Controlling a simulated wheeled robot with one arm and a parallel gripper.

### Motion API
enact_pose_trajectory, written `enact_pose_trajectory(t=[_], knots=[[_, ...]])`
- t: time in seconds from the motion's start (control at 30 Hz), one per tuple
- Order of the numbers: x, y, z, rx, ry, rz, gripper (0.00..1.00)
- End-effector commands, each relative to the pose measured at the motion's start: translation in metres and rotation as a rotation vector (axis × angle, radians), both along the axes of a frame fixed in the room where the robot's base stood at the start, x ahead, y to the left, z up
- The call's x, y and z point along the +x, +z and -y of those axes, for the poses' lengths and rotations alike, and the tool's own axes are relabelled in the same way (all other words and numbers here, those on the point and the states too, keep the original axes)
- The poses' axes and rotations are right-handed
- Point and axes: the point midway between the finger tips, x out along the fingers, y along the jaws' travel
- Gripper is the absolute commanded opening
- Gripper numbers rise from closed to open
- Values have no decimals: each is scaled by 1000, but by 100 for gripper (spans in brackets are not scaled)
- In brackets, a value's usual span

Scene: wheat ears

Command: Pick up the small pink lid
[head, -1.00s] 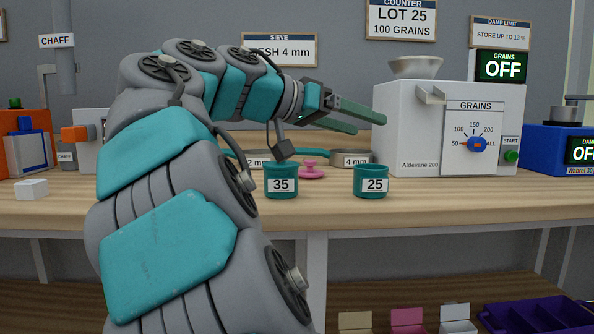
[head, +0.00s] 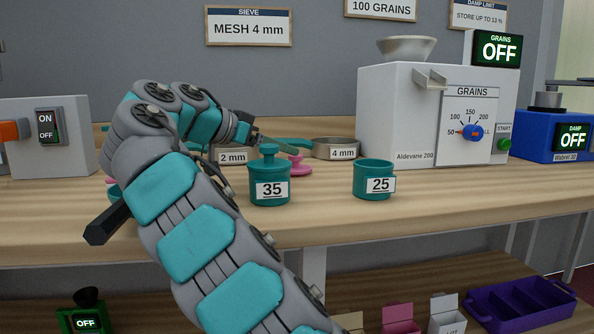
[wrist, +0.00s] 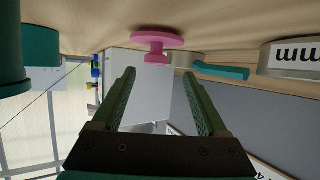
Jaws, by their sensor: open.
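The small pink lid (head: 300,167) lies on the bench with its knob up, behind and right of the teal jar marked 35 (head: 270,190). In the wrist view, which is upside down, the pink lid (wrist: 157,38) is ahead of my fingertips, its knob in line with the gap between them. My gripper (head: 290,147) is open and empty, low over the bench behind the jar. Both fingers show in the wrist view (wrist: 159,74), apart from the lid. In the head view the jar and its teal knobbed lid partly hide the pink lid and fingers.
The open teal cup marked 25 (head: 373,179) is to the right, before the white grain counter (head: 400,115). Another pink piece (head: 110,180) shows partly behind my arm.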

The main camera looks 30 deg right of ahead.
Motion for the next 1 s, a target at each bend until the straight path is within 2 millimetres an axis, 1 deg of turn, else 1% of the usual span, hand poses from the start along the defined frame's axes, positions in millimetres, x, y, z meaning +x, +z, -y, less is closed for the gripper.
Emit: enact_pose_trajectory(t=[0.33,0.5,0.6,0.8,0.87,1.0], knots=[[-2,-16,25,-1,1,0,76],[1,-23,42,0,-2,-1,76],[3,-24,45,-1,1,1,76],[3,-24,45,-1,2,1,76],[3,-24,45,-1,2,0,70],[3,-24,45,-1,1,0,55]])
